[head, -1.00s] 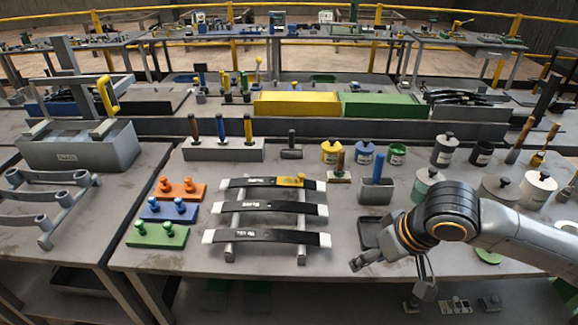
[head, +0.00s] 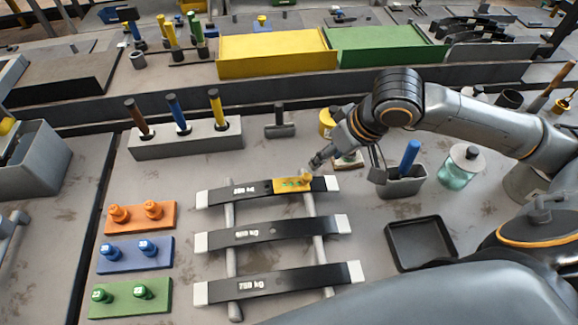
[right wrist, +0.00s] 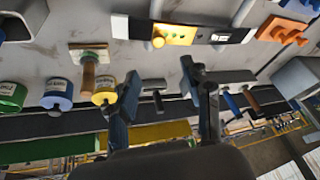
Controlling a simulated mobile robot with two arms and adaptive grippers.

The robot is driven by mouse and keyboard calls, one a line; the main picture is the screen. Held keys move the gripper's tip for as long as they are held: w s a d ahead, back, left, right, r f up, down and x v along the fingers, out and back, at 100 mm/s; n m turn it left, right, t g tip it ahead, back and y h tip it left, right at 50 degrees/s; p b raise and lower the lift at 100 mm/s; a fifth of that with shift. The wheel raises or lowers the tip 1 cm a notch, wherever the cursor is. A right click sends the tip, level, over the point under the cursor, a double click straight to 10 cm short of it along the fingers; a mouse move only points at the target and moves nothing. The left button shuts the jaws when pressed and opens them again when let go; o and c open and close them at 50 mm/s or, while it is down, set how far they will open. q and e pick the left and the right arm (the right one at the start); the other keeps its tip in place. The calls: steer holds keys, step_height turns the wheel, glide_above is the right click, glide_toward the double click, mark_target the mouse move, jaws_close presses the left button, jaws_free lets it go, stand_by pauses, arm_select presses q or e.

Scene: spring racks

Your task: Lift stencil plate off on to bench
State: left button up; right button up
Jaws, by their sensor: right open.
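The yellow stencil plate (head: 293,184) lies across the right part of the rearmost dark leaf spring (head: 250,192), which rests on a rack with two rails. It also shows in the right wrist view as a yellow plate (right wrist: 175,34) with a small knob, beyond my fingertips. My right gripper (head: 316,164) is just behind and right of the plate. In the right wrist view my right gripper (right wrist: 157,80) has its fingers apart with nothing between them. The bench (head: 185,287) has bare surface around the rack. My left gripper is not in view.
Orange (head: 140,217), blue and green blocks with pegs stand left of the rack. A grey holder (head: 185,139) with several handled tools and a hammer (head: 279,124) stand behind. An empty black tray (head: 420,243) and a bin with a blue handle (head: 402,184) stand to the right.

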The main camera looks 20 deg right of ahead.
glide_above(309, 178)
steer(key=s, duration=0.2)
steer(key=f, duration=0.6)
steer(key=shift+w+d+f, duration=0.15)
steer(key=shift+d+f, duration=0.15)
steer(key=shift+d, duration=0.05)
steer(key=shift+w+f+p, duration=0.25)
steer(key=shift+f+p, duration=0.05)
steer(key=shift+f, duration=0.25)
steer(key=x, duration=0.2)
steer(key=p+x, duration=0.1)
steer(key=x, duration=0.1)
steer(key=shift+s+f, duration=0.2)
steer(key=shift+w+f, duration=0.15)
steer(key=shift+f, duration=0.1)
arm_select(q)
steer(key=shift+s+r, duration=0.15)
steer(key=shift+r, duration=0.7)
arm_select(e)
jaws_close()
